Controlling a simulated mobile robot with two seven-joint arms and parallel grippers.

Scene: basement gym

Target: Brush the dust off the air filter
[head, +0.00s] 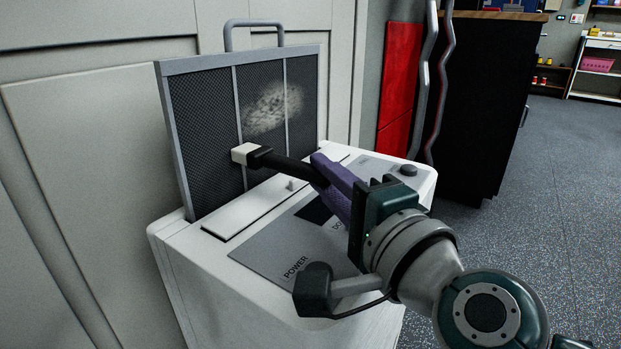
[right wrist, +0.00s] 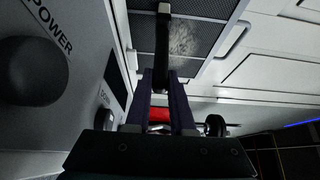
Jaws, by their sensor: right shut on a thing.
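The air filter (head: 210,125) stands upright in the top of a white machine, a dark mesh panel with a grey frame and a top handle. A pale dust patch (head: 272,108) lies on the upper middle and right of its mesh; it also shows in the right wrist view (right wrist: 184,38). My right gripper (head: 330,178) is shut on the black handle of a brush (head: 285,165). The brush's white head (head: 241,153) is in front of the filter's lower middle, below the dust; I cannot tell whether it touches the mesh. My left gripper is not in view.
The white machine (head: 180,262) has a panel marked POWER and a dark knob (head: 408,170). A panelled wall (head: 90,130) is close behind. Red panels (head: 398,85), pipes and a black cabinet (head: 480,100) stand to the right. The floor (head: 560,180) at right is clear.

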